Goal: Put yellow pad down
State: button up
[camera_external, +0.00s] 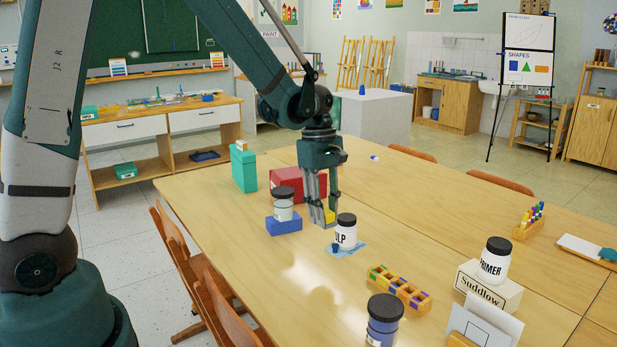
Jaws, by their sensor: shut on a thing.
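The yellow pad (330,216) is a small yellow block low between the fingers of my gripper (325,218). My gripper points down over the middle of the wooden table and is shut on the pad. The pad is close to the tabletop; I cannot tell whether it touches. A white jar with a black lid (346,234) stands just right of the pad and partly in front of my gripper. It stands by a light blue sheet (357,249).
A jar (283,208) on a blue block (284,225) and a red box (290,185) stand left of my gripper. A teal box (243,168) is farther left. A divided wooden tray (399,290), a blue jar (383,320) and a primer jar (495,262) stand in front and right. The table behind right is mostly clear.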

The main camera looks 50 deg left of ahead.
jog(key=s+d+f, duration=0.1)
jog(key=s+d, duration=0.4)
jog(key=s, duration=0.4)
jog(key=s+d+b, duration=0.1)
jog(key=s+d, duration=0.4)
jog(key=s, duration=0.4)
jog(key=shift+d+f, duration=0.35)
jog(key=shift+f, duration=0.05)
jog(key=shift+f+b, duration=0.1)
jog(key=shift+b, duration=0.2)
jog(key=b, duration=0.2)
send_over(293, 307)
jog(key=shift+a+f, duration=0.15)
jog(key=shift+f, duration=2.7)
jog(key=shift+f, duration=0.1)
jog(key=shift+f+b, duration=0.65)
jog(key=shift+f, duration=1.3)
jog(key=shift+f, duration=0.2)
jog(key=o, duration=0.9)
